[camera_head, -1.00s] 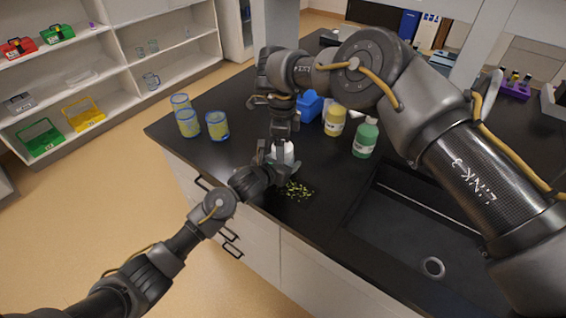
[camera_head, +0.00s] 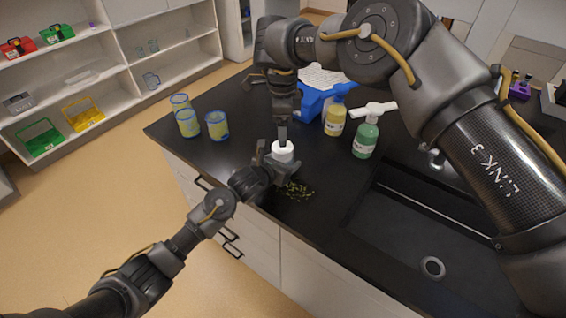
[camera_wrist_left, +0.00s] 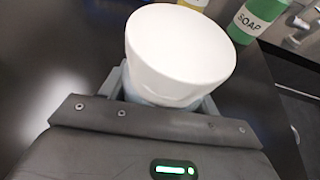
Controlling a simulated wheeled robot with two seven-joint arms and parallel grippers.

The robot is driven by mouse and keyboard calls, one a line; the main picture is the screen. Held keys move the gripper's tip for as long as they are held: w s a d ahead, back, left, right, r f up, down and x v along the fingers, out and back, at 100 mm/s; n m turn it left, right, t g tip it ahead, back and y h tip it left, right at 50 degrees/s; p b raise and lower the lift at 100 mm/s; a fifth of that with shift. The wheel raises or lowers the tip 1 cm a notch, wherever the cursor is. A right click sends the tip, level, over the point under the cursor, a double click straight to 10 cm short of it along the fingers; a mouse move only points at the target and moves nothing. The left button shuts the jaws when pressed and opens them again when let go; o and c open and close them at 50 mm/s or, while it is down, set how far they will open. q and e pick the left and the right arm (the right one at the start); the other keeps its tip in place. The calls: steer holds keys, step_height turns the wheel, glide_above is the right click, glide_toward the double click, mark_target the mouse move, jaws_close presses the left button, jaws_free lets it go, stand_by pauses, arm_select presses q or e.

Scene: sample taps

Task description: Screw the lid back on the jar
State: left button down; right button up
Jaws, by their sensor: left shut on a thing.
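The white lid (camera_head: 283,152) sits on top of the jar at the counter's front edge. In the left wrist view the lid (camera_wrist_left: 182,45) is a large plain white cap. A little of the bluish, see-through jar (camera_wrist_left: 150,96) shows below it; I cannot tell whether the lid is fully seated. My left gripper (camera_head: 275,167) is shut around the jar, low on its body, and hides most of it. My right gripper (camera_head: 282,133) points down just above the lid. Its fingers are seen edge-on, and I cannot tell their opening.
Yellow-green bits (camera_head: 298,190) lie on the black counter beside the jar. Several yellow-and-blue cups (camera_head: 217,126) stand left. A blue bin (camera_head: 308,103), a yellow bottle (camera_head: 335,120) and a green soap bottle (camera_head: 365,140) stand behind right. A dark sink (camera_head: 405,235) is at right.

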mark_target(283, 159)
step_height(283, 159, up, 2)
steer(key=shift+s+n, duration=0.15)
steer(key=shift+n, duration=0.65)
steer(key=shift+f, duration=0.15)
steer(key=shift+f, duration=3.9)
steer(key=c, duration=1)
steer(key=m, duration=0.3)
steer(key=shift+c, duration=0.2)
steer(key=o, duration=1.1)
